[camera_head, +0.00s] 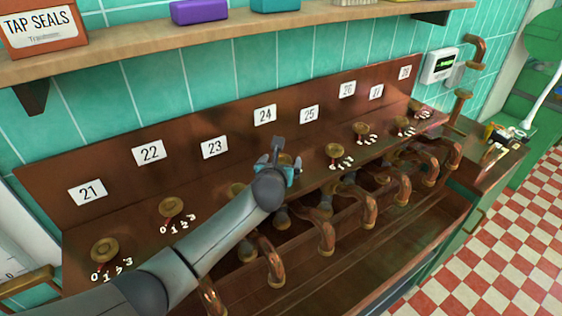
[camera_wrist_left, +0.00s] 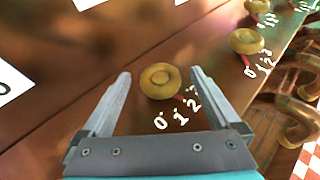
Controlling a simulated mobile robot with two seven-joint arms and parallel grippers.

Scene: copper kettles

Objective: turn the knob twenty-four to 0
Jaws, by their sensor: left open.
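Number plate 24 (camera_head: 265,114) is on the brown back panel in the head view. The knob below it is mostly hidden there by my left gripper (camera_head: 281,160). In the left wrist view, a round brass knob (camera_wrist_left: 160,81), apparently knob twenty-four, lies between the spread fingers of my left gripper (camera_wrist_left: 160,74). The fingers stand on either side of it, with visible gaps. Its red pointer seems to point near the 2 on the white 0 to 3 scale. My right gripper is not in view.
Knob 25 (camera_head: 334,150) stands to the right, and knob 22 (camera_head: 171,207) to the left. Copper pipes (camera_head: 320,232) bend down in front of the panel. A wooden shelf (camera_head: 240,36) with boxes runs above.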

